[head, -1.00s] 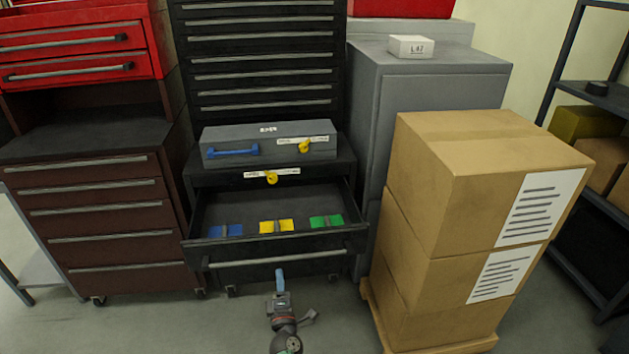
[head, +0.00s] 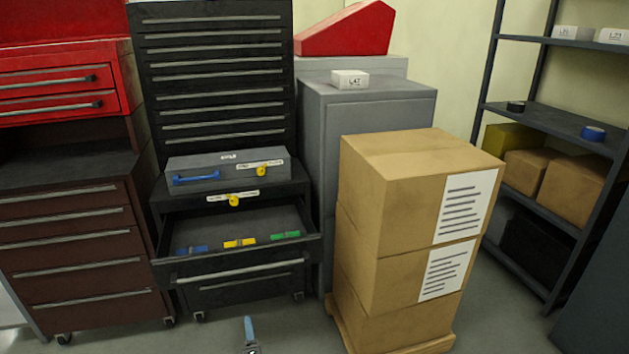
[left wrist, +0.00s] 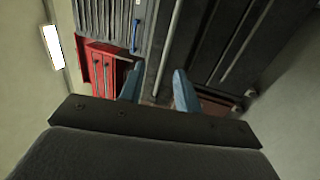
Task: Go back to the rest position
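My left gripper (head: 250,335) shows at the bottom edge of the head view, with only a blue finger and a bit of its body visible. It is low in front of the black cabinet, apart from the open drawer (head: 285,262). In the left wrist view its two blue fingers (left wrist: 158,90) stand apart with nothing between them. The drawer holds blue (head: 192,250), yellow (head: 240,243) and green (head: 285,236) pieces in a row. My right gripper is not in view.
A grey case (head: 225,176) with a blue handle lies on the black cabinet above the drawer. Stacked cardboard boxes (head: 400,215) stand on a pallet to the right. A red tool chest (head: 60,92) is at the left, a shelf rack (head: 550,125) at the far right. Floor (head: 300,335) shows in front.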

